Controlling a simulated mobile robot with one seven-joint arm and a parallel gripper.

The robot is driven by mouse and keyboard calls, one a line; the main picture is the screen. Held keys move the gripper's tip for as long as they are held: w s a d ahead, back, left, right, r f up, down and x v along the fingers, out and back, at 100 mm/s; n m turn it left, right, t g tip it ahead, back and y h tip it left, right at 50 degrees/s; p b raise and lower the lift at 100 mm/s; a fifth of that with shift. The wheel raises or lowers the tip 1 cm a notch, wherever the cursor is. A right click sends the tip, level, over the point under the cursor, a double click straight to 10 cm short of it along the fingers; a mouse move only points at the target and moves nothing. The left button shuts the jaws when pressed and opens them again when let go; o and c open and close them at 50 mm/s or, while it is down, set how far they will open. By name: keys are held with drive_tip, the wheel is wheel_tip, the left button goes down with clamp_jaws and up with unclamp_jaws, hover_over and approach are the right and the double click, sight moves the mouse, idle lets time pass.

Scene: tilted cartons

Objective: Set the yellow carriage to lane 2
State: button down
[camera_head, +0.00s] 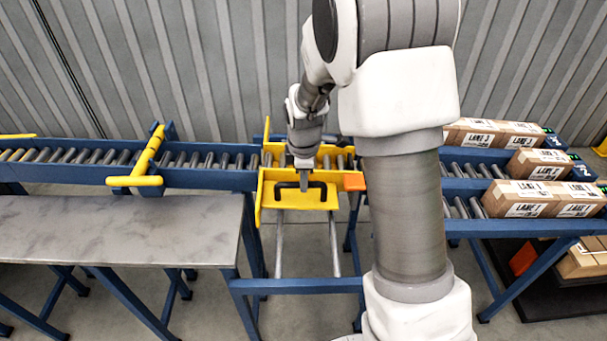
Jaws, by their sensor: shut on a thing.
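The yellow carriage (268,190) stands at the far part of its two rails, in line with the infeed roller conveyor on its left. A black handle (318,193) is on its near yellow plate. My gripper (304,186) points down and is shut on the handle. Three roller lanes lie on the right: a far one, a middle one marked 2 (584,172) and a near one (590,225). My arm hides the lane mouths, so I cannot tell which lane the carriage faces.
Cartons labelled for lanes (540,163) sit on the right lanes. An orange block (354,181) is at the carriage's right side. The rails (334,245) are bare on the near side. A yellow-handled gate (148,160) crosses the infeed conveyor (205,160). A grey table (120,235) stands front left.

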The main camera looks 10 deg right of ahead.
drive_tip(key=shift+s+a, duration=0.1)
drive_tip(key=shift+s, duration=0.45)
drive_tip(key=c, duration=0.8)
unclamp_jaws()
drive_tip(key=shift+o, duration=0.2)
drive_tip(key=shift+r, duration=0.15)
drive_tip(key=s+r+p, duration=0.3)
drive_tip(key=r, duration=1.3)
drive_tip(key=shift+s+a+r+p, duration=0.15)
drive_tip(key=shift+a+r+p, duration=0.2)
drive_tip(key=shift+r+p, duration=0.05)
